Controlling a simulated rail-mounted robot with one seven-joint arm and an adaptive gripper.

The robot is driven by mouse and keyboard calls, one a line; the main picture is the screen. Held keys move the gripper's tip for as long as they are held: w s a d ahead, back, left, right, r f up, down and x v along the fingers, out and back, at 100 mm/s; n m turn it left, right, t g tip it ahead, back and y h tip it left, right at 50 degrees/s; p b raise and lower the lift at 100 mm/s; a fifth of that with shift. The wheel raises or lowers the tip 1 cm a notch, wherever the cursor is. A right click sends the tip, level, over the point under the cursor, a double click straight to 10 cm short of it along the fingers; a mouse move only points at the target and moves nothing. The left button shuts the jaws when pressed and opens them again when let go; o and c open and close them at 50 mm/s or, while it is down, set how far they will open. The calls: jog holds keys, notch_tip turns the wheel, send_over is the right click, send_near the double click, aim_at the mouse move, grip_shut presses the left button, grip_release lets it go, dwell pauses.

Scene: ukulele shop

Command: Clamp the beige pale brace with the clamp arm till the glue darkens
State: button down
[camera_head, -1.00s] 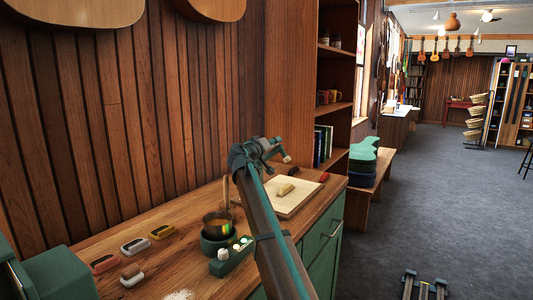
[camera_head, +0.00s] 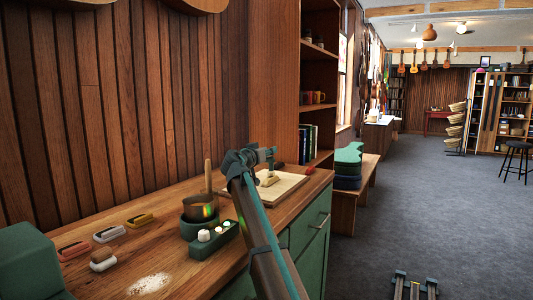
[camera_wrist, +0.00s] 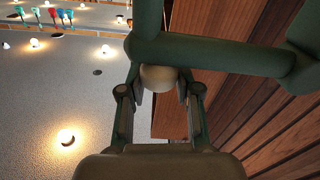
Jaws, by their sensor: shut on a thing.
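The beige pale brace (camera_head: 269,181) lies on a pale board (camera_head: 291,185) at the far end of the workbench in the head view. My gripper (camera_head: 263,157) is directly above it, small and partly merged with dark green parts. In the wrist view my gripper (camera_wrist: 159,96) has its two fingers on either side of a cream rounded knob (camera_wrist: 158,78). A thick green bar (camera_wrist: 215,57), seemingly the clamp arm, crosses just beyond the knob. The glue cannot be made out, and whether anything presses on the brace is unclear.
A pot with a stick (camera_head: 199,207) stands in a green holder near my arm, beside a green block with white knobs (camera_head: 213,234). Several brush-like blocks (camera_head: 108,234) lie at left. A red block (camera_head: 309,170) lies beside the board. Shelves (camera_head: 318,90) rise behind.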

jog(key=shift+d, duration=0.1)
dwell(0.3)
jog(key=c, duration=0.8)
grip_release()
jog(key=shift+s, duration=0.1)
jog(key=v, duration=0.7)
jog(key=shift+s+r, duration=0.1)
jog(key=shift+s, duration=0.1)
